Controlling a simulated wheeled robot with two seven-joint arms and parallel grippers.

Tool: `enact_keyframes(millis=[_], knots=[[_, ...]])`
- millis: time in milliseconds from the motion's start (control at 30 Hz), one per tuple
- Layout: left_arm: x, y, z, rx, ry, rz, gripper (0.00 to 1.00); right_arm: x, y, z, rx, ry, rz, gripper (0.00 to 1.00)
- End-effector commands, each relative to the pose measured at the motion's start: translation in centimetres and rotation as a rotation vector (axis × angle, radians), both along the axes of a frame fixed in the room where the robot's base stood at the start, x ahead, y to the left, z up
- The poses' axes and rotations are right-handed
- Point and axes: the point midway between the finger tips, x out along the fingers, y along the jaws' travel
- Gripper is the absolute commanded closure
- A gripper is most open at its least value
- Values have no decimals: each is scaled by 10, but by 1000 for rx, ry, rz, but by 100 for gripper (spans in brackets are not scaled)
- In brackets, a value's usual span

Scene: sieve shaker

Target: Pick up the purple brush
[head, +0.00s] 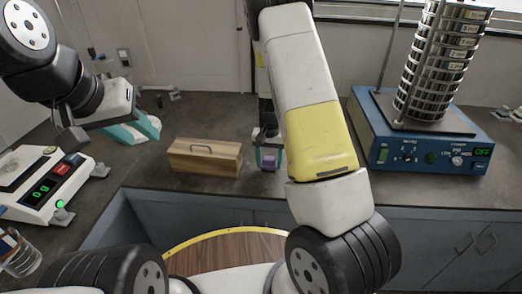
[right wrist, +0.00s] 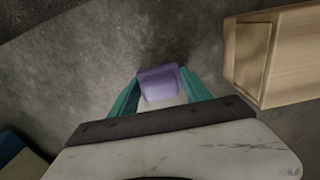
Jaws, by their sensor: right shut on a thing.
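The purple brush (head: 268,161) is near the front edge of the dark counter, right of a wooden box. My right gripper (head: 269,157) comes down from above with its teal fingers on both sides of the brush, shut on it. In the right wrist view the purple brush (right wrist: 158,82) sits between the teal fingertips (right wrist: 160,92). Whether it touches the counter is not clear. My left gripper (head: 140,130), with teal fingers, is low over the counter at left, away from the brush. Its finger gap is not clear.
A wooden box (head: 204,157) with a handle stands just left of the brush; it also shows in the right wrist view (right wrist: 275,55). A scale (head: 42,185) reading 0 g is at left. A blue sieve shaker (head: 425,150) with stacked sieves (head: 445,65) stands at right.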

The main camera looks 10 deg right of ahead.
Motion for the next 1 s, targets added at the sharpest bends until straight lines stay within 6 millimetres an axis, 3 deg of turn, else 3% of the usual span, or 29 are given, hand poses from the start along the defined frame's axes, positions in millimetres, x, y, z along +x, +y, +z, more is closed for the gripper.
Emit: enact_keyframes(millis=[267, 533, 1000], knots=[[0, 0, 0, 0, 0, 0, 64, 1, 0, 6, 0, -2, 1, 86], [0, 0, 0, 0, 0, 0, 64, 1, 1, 38, 1, -3, 1, 86], [0, 0, 0, 0, 0, 0, 64, -115, 18, 47, 1, 1, 3, 86]])
